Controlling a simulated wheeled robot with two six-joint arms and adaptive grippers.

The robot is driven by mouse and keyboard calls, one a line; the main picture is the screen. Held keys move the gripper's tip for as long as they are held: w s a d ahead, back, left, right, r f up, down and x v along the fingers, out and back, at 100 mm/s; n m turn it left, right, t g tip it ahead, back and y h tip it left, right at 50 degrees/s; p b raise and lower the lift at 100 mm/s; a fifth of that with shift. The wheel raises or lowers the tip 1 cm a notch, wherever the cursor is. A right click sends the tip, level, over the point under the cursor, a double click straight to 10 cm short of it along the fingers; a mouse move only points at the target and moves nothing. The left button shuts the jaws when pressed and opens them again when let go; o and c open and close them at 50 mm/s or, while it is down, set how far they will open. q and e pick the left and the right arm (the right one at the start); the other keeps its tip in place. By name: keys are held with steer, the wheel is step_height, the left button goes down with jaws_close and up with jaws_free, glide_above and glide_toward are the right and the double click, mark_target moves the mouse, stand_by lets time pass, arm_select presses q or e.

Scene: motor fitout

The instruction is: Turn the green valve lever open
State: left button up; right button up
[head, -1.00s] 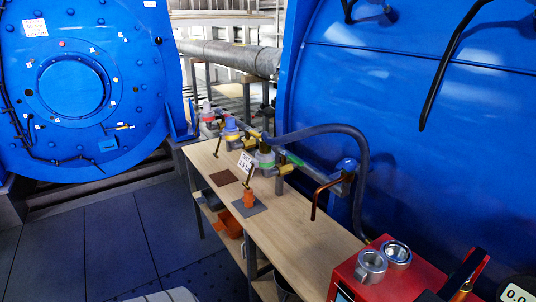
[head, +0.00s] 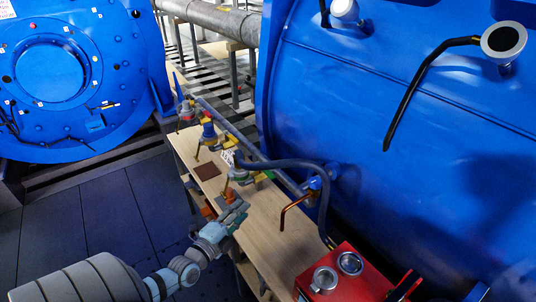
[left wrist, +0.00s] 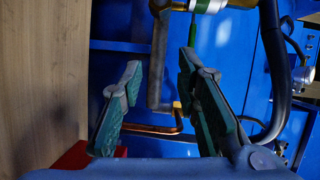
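The valve with the green collar (head: 240,176) stands on the bench-side pipe run, third in the row of valves. A white tag (head: 228,157) shows beside it. I cannot clearly pick out its lever in the head view. My left gripper (head: 240,208) is just in front of and below this valve, over the bench. In the left wrist view the left gripper (left wrist: 165,85) is open, with nothing between its fingertips. Beyond the fingers, a thin green strip (left wrist: 192,30) hangs below a pale and yellow fitting (left wrist: 200,5); I cannot tell if it is the lever. My right gripper is out of view.
A copper pipe (head: 295,205) and a dark hose (head: 324,208) are close to the right. A large blue tank (head: 400,160) stands behind.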

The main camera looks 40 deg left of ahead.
arm_select(q)
steer(key=m+t, duration=0.1)
glide_toward(269, 172)
steer(key=w+b, duration=0.2)
steer(key=w, duration=0.1)
steer(key=w+b, duration=0.2)
steer(key=w, duration=0.1)
steer(key=w+a+b, duration=0.1)
steer(key=w+b, duration=0.1)
steer(key=w, duration=0.1)
steer(key=shift+w+a+f+b, duration=0.1)
steer(key=shift+w+f+b, duration=0.2)
steer(key=shift+f, duration=0.1)
steer(key=shift+w, duration=0.15)
steer(key=shift+r, duration=0.2)
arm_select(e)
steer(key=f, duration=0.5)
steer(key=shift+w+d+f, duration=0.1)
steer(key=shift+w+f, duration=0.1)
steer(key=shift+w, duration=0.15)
arm_select(q)
jaws_close()
